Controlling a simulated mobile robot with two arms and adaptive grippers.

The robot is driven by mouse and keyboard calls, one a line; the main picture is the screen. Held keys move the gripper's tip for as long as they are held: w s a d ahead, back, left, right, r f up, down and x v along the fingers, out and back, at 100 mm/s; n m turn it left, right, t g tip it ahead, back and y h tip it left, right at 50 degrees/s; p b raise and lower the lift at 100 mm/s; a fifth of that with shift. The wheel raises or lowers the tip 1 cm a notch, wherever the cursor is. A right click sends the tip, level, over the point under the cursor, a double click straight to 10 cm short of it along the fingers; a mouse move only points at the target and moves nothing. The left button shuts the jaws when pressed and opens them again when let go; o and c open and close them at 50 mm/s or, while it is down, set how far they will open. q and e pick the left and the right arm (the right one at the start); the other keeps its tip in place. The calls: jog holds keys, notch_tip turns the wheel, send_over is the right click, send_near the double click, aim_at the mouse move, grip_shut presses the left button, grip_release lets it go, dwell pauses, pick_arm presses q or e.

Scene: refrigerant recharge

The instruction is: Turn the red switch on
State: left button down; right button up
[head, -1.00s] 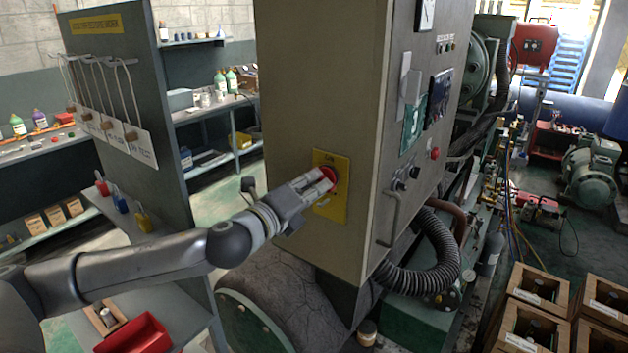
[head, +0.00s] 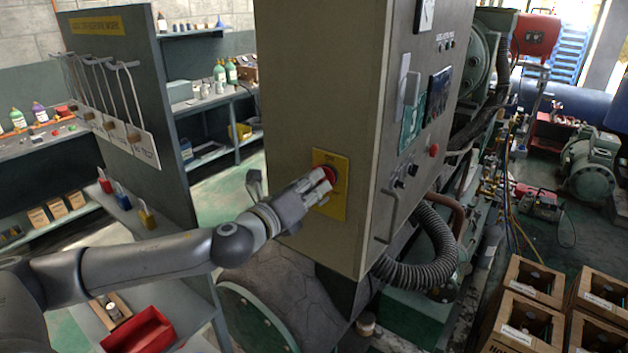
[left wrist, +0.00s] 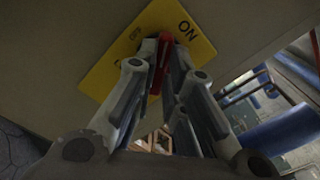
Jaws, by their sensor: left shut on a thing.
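The red switch (head: 329,176) sits on a yellow plate (head: 330,210) on the side of a tall grey-beige cabinet. In the left wrist view the red switch (left wrist: 162,52) shows as a narrow red handle on the yellow plate (left wrist: 112,66), which bears the words OFF and ON. My left gripper (head: 322,184) is at the plate, and its fingers are shut on the red switch. In the left wrist view the fingertips (left wrist: 160,62) lie on both sides of the handle and hide part of it. My right gripper is not in view.
The cabinet (head: 318,80) has a front panel with a handle (head: 390,217) and a separate red button (head: 434,151). A black ribbed hose (head: 428,268) hangs below. A grey partition (head: 125,60) with hooks stands left. Wooden crates (head: 525,310) stand at lower right.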

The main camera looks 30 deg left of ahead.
pick_arm(q)
jog(key=shift+f+m+p, duration=0.25)
jog(key=shift+m+p, duration=0.35)
jog(key=shift+m, duration=0.3)
jog(key=shift+d+f+m, duration=0.1)
jog(key=shift+m, duration=0.3)
